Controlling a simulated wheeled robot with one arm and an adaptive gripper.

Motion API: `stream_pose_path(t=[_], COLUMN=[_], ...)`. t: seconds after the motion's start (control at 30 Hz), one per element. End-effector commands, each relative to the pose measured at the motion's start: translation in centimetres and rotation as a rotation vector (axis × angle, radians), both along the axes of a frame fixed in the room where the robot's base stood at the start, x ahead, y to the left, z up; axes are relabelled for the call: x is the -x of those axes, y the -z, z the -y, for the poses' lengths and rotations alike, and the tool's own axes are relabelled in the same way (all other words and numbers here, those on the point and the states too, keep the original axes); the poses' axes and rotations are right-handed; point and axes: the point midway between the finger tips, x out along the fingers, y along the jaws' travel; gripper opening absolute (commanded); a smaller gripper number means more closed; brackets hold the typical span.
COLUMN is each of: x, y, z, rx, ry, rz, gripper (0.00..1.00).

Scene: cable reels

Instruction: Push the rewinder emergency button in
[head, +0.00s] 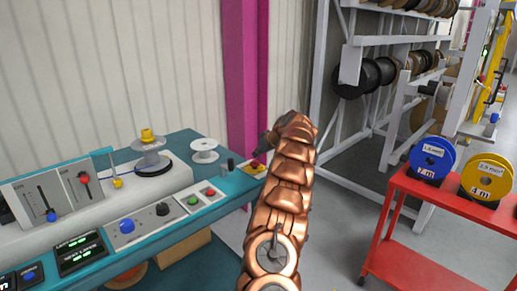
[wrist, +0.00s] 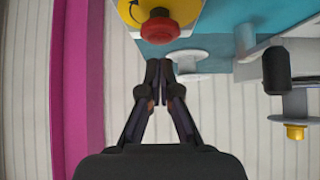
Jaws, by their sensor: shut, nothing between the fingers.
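The red emergency button (wrist: 160,30) sits on a yellow plate (wrist: 183,12) at the top of the wrist view. In the head view the red and yellow button (head: 257,167) is small, at the right end of the teal rewinder bench (head: 232,187), beside my arm. My gripper (wrist: 165,66) is shut and empty. Its fingertips lie just below the button in the wrist view, with a visible gap between them. In the head view my gripper (head: 267,138) is partly hidden behind my copper arm, above the button.
A white spool (head: 204,152), a reel with a yellow knob (head: 150,155) and green and red push buttons (head: 201,197) are on the bench to the left. A magenta post (head: 246,75) stands behind. A red cart (head: 450,200) with reels is at right; floor between is clear.

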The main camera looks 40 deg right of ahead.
Motion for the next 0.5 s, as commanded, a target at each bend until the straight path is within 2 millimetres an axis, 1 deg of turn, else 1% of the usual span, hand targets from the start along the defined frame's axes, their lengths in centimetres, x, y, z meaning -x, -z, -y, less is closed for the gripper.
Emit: stream_pose_path(t=[0.23,0.5], x=[0.0,0.0], y=[1.5,1.8], z=[0.0,0.0], rx=[0.0,0.001], ry=[0.001,0.001], rz=[0.0,0.001], gripper=[0.0,0.0])
